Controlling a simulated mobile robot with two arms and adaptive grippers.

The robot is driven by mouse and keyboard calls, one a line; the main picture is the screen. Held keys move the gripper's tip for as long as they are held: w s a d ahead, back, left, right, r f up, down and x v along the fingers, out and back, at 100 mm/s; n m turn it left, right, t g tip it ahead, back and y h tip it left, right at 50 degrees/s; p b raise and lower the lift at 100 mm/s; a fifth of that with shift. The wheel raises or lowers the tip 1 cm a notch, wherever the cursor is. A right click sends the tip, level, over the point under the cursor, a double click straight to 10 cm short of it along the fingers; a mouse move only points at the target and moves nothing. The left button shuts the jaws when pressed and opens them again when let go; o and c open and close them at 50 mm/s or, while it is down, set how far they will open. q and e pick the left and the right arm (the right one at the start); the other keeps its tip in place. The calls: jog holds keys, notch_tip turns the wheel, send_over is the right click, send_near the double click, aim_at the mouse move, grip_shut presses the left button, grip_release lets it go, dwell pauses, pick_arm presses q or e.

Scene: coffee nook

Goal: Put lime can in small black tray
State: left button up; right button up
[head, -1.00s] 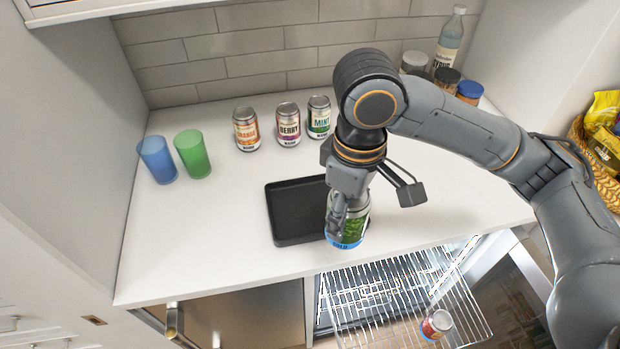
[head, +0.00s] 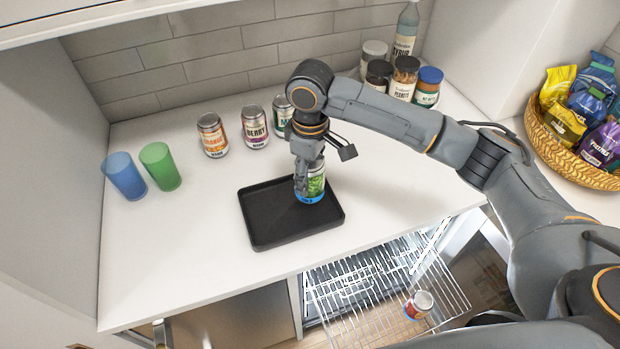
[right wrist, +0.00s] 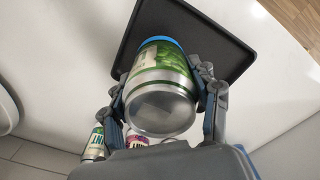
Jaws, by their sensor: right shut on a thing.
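The green lime can (head: 315,183) with a blue end is in my right gripper (head: 308,188), over the right part of the small black tray (head: 262,232). In the right wrist view the can (right wrist: 160,85) sits between the two fingers of the gripper (right wrist: 168,95), with the tray (right wrist: 215,40) behind its blue end. I cannot tell whether the can touches the tray floor. The tray lies flat on the white counter. My left gripper is not in view.
Orange (head: 212,136), berry (head: 254,128) and mint (head: 282,116) cans stand behind the tray. Blue (head: 124,176) and green (head: 160,167) cups stand left. Several jars (head: 403,78) stand at the back. An open fridge rack (head: 370,300) holds one can (head: 418,305) below the counter.

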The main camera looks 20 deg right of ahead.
jog(key=shift+w+f, duration=0.25)
notch_tip(320, 180, down, 3)
jog(key=shift+w+d+f+p, duration=0.1)
jog(key=shift+w+f+p, duration=0.1)
jog(key=shift+p, duration=0.65)
jog(key=shift+s, duration=0.1)
jog(key=o, duration=1.5)
jog(key=shift+f, duration=0.15)
notch_tip(320, 180, up, 12)
jog(key=b, duration=0.3)
jog(key=shift+r, duration=0.2)
